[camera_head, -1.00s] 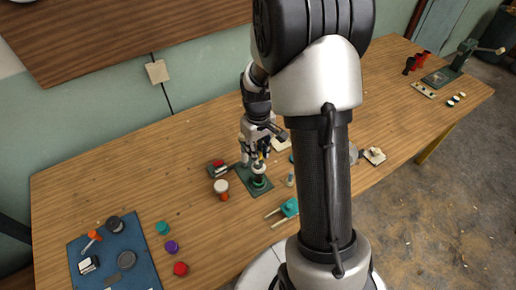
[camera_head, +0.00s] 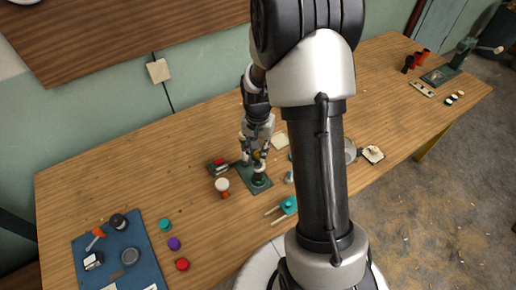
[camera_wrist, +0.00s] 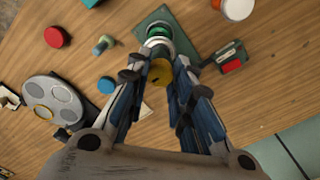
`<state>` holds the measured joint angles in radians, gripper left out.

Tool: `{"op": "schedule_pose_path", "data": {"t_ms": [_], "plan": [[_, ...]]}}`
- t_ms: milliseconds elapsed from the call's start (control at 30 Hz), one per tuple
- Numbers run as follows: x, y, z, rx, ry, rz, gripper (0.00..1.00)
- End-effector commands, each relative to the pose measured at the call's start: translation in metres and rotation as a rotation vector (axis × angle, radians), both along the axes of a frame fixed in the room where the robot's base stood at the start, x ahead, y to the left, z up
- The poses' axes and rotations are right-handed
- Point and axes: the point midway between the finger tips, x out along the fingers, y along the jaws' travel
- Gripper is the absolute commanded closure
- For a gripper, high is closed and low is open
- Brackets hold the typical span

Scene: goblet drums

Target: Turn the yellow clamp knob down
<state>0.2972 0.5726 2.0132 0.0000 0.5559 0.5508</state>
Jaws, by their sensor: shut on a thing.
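The yellow clamp knob (camera_wrist: 161,72) shows between my gripper's fingers in the wrist view. It sits above a green and silver drum-shaped piece (camera_wrist: 158,32) on a dark green base plate (camera_wrist: 190,18). In the head view the base plate (camera_head: 247,184) lies on the wooden table, with the drum piece (camera_head: 259,180) on it. My gripper (camera_wrist: 160,62) is shut on the knob, its fingers on either side of it; in the head view my gripper (camera_head: 259,165) points down over the plate and mostly hides the knob.
A red and dark block (camera_head: 218,167) and a white-topped orange jar (camera_head: 222,186) stand close left of the plate. A blue mat (camera_head: 115,255) with parts is at the front left.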

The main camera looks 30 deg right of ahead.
Motion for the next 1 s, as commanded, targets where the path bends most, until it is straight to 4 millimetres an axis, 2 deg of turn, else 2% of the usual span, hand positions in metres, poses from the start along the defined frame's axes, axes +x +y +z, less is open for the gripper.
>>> {"op": "schedule_pose_path", "data": {"t_ms": [200,500,1000], "plan": [[0.0006,-0.0003,0.0011,0.000,-0.001,-0.185,1.00],[0.0006,-0.0003,0.0008,0.000,-0.001,-0.362,1.00],[0.0008,-0.0003,0.0004,0.001,-0.002,-0.444,1.00]]}}
